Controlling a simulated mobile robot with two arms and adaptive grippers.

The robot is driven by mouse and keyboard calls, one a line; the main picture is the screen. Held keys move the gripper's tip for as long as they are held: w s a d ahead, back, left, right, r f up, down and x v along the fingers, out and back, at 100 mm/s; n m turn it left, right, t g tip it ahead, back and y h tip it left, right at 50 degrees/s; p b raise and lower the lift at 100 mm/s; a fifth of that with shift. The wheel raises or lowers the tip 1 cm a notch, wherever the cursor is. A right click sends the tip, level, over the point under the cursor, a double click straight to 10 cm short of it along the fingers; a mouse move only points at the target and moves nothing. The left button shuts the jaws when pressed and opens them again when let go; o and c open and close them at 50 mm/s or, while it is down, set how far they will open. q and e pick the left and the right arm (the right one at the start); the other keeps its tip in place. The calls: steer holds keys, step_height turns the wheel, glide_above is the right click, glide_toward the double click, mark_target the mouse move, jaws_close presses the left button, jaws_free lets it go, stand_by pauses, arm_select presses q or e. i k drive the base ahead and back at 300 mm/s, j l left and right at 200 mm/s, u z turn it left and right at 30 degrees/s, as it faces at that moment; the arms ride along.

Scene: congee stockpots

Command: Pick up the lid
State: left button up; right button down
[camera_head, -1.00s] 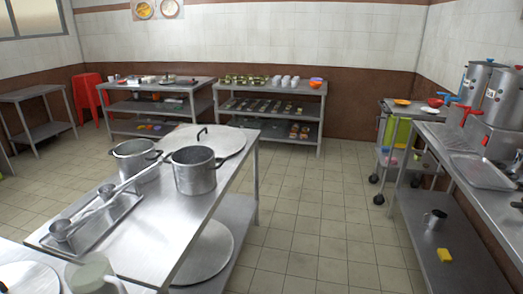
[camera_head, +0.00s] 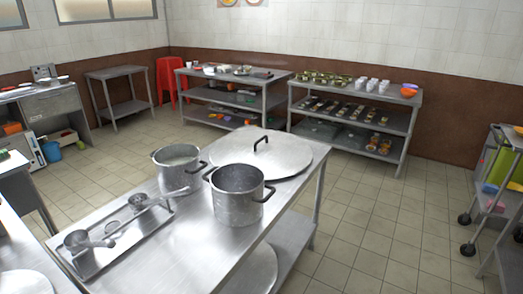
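A large round metal lid (camera_head: 278,158) with a black handle (camera_head: 261,143) lies at the far end of the steel table (camera_head: 176,246). Two metal pots stand on the table in front of it and to its left. The nearer pot (camera_head: 238,193) partly overlaps the lid's near edge in the picture. The other pot (camera_head: 177,171) is left of it and seems to hold pale contents. Another large round metal disc (camera_head: 256,273), perhaps a second lid, lies on the table's lower shelf, partly hidden by the tabletop. Neither gripper shows in the head view.
A tray (camera_head: 107,246) with ladles lies at the table's left. Shelved tables (camera_head: 352,119) with bowls and cups stand along the back wall. A cart (camera_head: 497,192) stands at the right. Tiled floor (camera_head: 375,225) is open right of the table.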

mark_target(279, 155)
steer(key=i+l+u, duration=0.1)
steer(key=i+l, duration=0.15)
steer(key=i+l+u, duration=0.1)
steer(key=l, duration=0.3)
steer(key=i+l+u, duration=0.1)
steer(key=i+l, duration=0.4)
steer(key=l, duration=0.2)
steer(key=i+l+u, duration=0.15)
steer(key=l, duration=0.25)
steer(key=i+l+u, duration=0.1)
steer(key=l, duration=0.25)
steer(key=i, duration=0.1)
